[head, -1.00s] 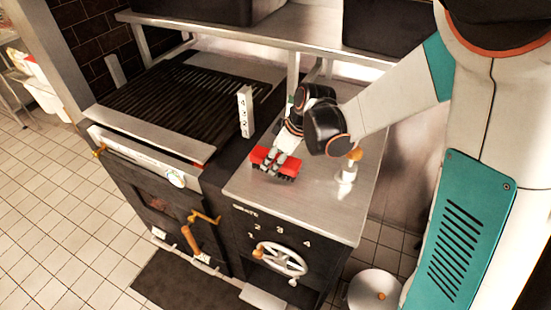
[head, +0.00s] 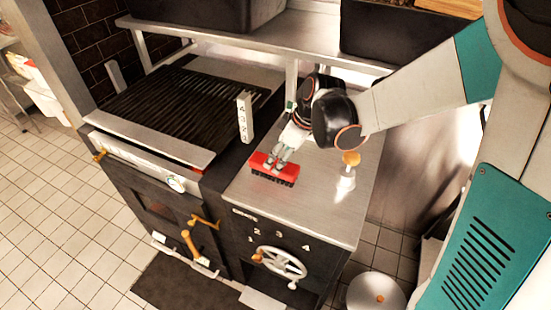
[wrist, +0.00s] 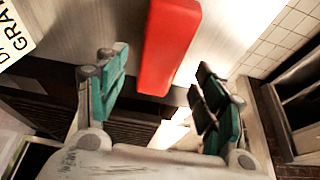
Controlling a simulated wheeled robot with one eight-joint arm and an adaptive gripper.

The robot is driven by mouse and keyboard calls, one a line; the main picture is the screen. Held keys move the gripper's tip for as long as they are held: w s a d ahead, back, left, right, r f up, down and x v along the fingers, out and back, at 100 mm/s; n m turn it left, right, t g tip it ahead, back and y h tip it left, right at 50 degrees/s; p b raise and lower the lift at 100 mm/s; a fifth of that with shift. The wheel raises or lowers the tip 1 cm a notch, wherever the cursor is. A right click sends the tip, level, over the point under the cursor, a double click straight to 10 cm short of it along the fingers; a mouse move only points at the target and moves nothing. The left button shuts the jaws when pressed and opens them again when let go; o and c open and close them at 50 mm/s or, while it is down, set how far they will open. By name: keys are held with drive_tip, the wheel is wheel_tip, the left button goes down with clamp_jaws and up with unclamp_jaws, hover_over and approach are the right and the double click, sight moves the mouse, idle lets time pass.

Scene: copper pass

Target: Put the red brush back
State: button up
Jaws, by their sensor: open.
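The red brush (head: 274,168), with dark bristles underneath, rests on the steel counter (head: 317,196) to the right of the grill, near its front left. My gripper (head: 277,157) is just above and behind the brush in the head view, with its fingers over the red back. In the wrist view the red brush (wrist: 170,45) shows beyond the gap between the open green-padded fingers of my gripper (wrist: 160,72). The pads stand clear of it on both sides. I cannot tell whether any part touches it.
A white post with markings (head: 245,118) stands beside the grill (head: 175,98). An orange-topped fitting (head: 347,172) stands on the counter at right. A shelf (head: 250,40) with dark bins runs above the back. A handwheel (head: 280,262) is on the front.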

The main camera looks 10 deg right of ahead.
drive_tip(key=s+d+r+m+t+h+p, duration=0.15)
drive_tip(key=s+d+r+m, duration=0.4)
drive_tip(key=s+r, duration=0.6)
drive_tip(key=s+d+r+m+t+h, duration=0.2)
drive_tip(key=s+d+r+m+t, duration=0.1)
drive_tip(key=s, duration=0.4)
drive_tip(key=d+m, duration=0.1)
drive_tip(key=m, duration=0.1)
drive_tip(key=shift+s+d+m, duration=0.2)
drive_tip(key=shift+s+m, duration=0.15)
drive_tip(key=shift+f, duration=0.1)
drive_tip(key=shift+f+b, duration=0.9)
drive_tip(key=shift+b, duration=0.1)
